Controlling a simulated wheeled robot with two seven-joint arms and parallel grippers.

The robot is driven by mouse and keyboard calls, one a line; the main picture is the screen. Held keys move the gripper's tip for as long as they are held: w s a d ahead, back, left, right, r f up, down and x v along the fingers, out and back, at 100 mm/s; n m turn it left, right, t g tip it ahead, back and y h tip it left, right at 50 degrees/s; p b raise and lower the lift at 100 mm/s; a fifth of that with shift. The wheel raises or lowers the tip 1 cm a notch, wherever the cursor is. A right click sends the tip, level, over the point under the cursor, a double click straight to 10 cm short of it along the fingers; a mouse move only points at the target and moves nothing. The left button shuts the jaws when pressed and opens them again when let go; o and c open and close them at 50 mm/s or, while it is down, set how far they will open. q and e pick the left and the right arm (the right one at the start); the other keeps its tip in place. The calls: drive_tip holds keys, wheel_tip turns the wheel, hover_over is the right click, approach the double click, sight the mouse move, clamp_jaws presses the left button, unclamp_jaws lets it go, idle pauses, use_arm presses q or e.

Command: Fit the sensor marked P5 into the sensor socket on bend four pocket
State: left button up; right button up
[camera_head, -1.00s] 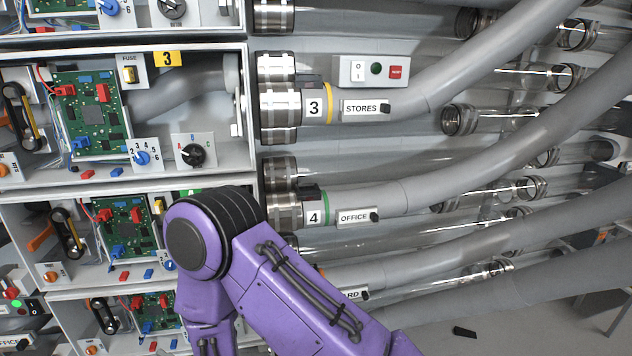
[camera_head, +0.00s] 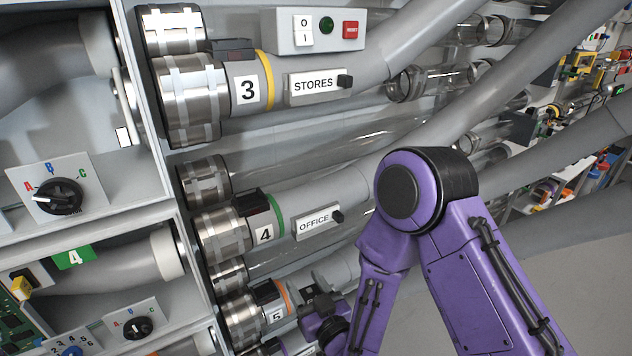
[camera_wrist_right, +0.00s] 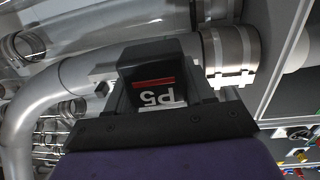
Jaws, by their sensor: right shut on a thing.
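The sensor marked P5 (camera_wrist_right: 153,80) is a black block with a red stripe, its marking upside down in the right wrist view. My right gripper (camera_wrist_right: 155,105) is shut on it. Bend four (camera_head: 265,235) has a 4 label, a green band and an OFFICE tag. A dark block-shaped fitting (camera_head: 257,207) sits on its top; I cannot tell whether it is empty. My left gripper is out of view.
Bend three (camera_head: 247,88), with a yellow band and STORES tag, lies above. Bend five (camera_head: 275,312), with an orange band, lies below. A switch box (camera_head: 322,30) with a red button is at the top. Cabinet bays with dials (camera_head: 58,195) stand at left.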

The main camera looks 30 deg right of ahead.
drive_tip(key=w+a+r+y+p, duration=0.15)
drive_tip(key=w+r+p, duration=0.25)
drive_tip(key=r, duration=0.5)
drive_tip(key=n+p, duration=0.1)
drive_tip(key=p, duration=0.4)
approach(239, 173)
drive_tip(key=s+r, duration=0.3)
drive_tip(key=s, duration=0.3)
drive_tip(key=w, duration=0.7)
drive_tip(key=w+b, duration=0.1)
drive_tip(key=w, duration=0.3)
drive_tip(key=shift+w+a+f, duration=0.15)
drive_tip(key=shift+w+a, duration=0.15)
drive_tip(key=shift+w, duration=0.05)
drive_tip(key=shift+w+f+b, duration=0.15)
drive_tip(key=shift+f+b, duration=0.3)
drive_tip(key=shift+f, duration=0.05)
drive_tip(key=shift+f+b, duration=0.55)
drive_tip(key=shift+f, duration=0.2)
drive_tip(key=shift+f, duration=0.3)
drive_tip(key=o, duration=1.1)
